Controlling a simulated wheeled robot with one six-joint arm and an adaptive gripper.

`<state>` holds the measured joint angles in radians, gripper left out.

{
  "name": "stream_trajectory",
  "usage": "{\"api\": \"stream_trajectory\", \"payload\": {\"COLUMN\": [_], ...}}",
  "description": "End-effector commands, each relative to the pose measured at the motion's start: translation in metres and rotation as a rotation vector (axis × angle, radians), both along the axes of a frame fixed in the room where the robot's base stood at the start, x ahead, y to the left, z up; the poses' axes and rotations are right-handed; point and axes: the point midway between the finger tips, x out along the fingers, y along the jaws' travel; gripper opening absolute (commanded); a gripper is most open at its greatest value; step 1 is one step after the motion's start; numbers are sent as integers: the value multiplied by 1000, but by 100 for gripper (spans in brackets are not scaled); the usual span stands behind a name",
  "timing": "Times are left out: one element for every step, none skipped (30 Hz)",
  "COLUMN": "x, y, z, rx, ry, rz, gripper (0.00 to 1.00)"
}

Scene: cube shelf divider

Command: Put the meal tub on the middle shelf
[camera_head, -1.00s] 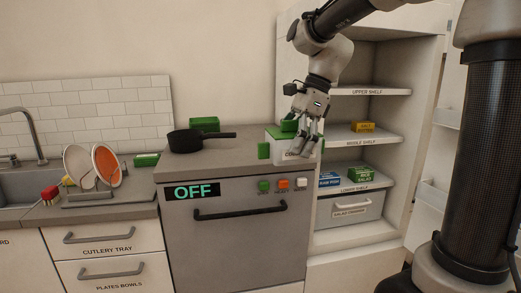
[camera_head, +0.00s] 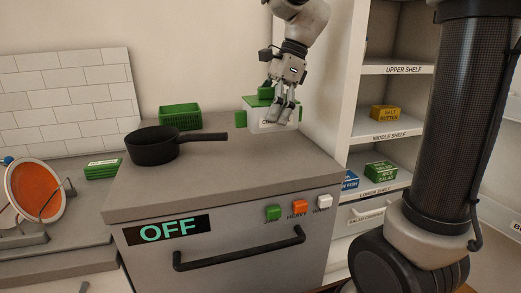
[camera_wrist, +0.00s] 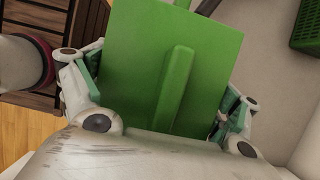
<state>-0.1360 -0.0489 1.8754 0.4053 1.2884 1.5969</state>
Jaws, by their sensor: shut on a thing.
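The white tub with a green lid (camera_head: 265,101) and green side handles is at the back right of the counter block in the head view. My gripper (camera_head: 283,112) is above it, shut on it from the sides.
A black pan (camera_head: 155,147) and a green basket (camera_head: 180,116) stand on the counter, left of the tub. The white cabinet side (camera_head: 350,80) stands between the tub and the shelves. Blue and green boxes are on the lower shelf (camera_head: 385,187). My column blocks the right.

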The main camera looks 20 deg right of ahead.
Motion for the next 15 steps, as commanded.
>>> {"api": "stream_trajectory", "payload": {"x": [0,0,0,0,0,-1,-1,-1,0,-1,-1,0,0,0,0], "y": [0,0,0,0,0,0,0,0,0,0,0,0,0,0,0], "z": [0,-2,-7,-12,-18,-26,-32,-38,-45,-50,-54,-58,-61,-63,-66], "rx": [0,0,0,0,0,0,0,0,1,0,0,0,0,0,0], "ry": [0,0,1,3,4,5,4,4,4,4,3,1,1,2,1], "rz": [0,0,0,0,-1,-1,0,0,-1,-1,-1,-1,-1,0,-1], "gripper": [45,45,45,45,45,45,45,45,45,45,45,45,45,45,45]}}
